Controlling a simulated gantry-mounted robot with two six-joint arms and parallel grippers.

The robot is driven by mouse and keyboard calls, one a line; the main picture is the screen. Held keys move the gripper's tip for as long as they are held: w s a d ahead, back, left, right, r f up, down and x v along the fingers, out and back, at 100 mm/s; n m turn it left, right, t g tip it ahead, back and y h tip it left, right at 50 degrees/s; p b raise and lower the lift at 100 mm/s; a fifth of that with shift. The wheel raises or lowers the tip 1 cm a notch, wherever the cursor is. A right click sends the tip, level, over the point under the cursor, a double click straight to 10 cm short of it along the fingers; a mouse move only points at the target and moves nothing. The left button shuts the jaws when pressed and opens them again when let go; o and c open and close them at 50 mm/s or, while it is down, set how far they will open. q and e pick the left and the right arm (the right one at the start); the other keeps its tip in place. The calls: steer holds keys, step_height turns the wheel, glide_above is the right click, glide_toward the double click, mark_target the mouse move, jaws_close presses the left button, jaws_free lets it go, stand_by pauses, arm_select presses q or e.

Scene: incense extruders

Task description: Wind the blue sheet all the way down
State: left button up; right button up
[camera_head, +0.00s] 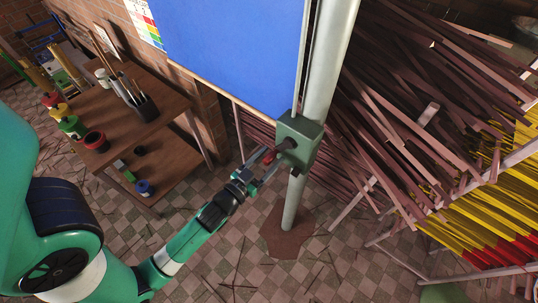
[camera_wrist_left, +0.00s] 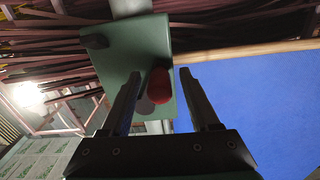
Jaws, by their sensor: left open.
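The blue sheet (camera_head: 235,52) hangs at the top of the head view, with a pale wooden bar along its lower edge. It also fills the right of the wrist view (camera_wrist_left: 265,110). Beside it, a green crank box (camera_head: 303,136) is fixed on a pale upright pole (camera_head: 325,70). A crank with a red knob (camera_head: 269,156) sticks out from the box toward me. My left gripper (camera_head: 257,167) is open just short of the knob. In the wrist view the red knob (camera_wrist_left: 160,86) shows between the two fingers (camera_wrist_left: 160,72), with gaps at both sides.
A wooden shelf table (camera_head: 140,130) with pots and a dark holder stands at the left. Racks of brown sticks (camera_head: 400,110) and yellow sticks (camera_head: 490,215) fill the right. The pole's base stands on the checkered floor (camera_head: 230,265), which is mostly clear.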

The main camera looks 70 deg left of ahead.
arm_select(q)
steer(key=shift+c, duration=0.2)
jaws_close()
stand_by(1.2)
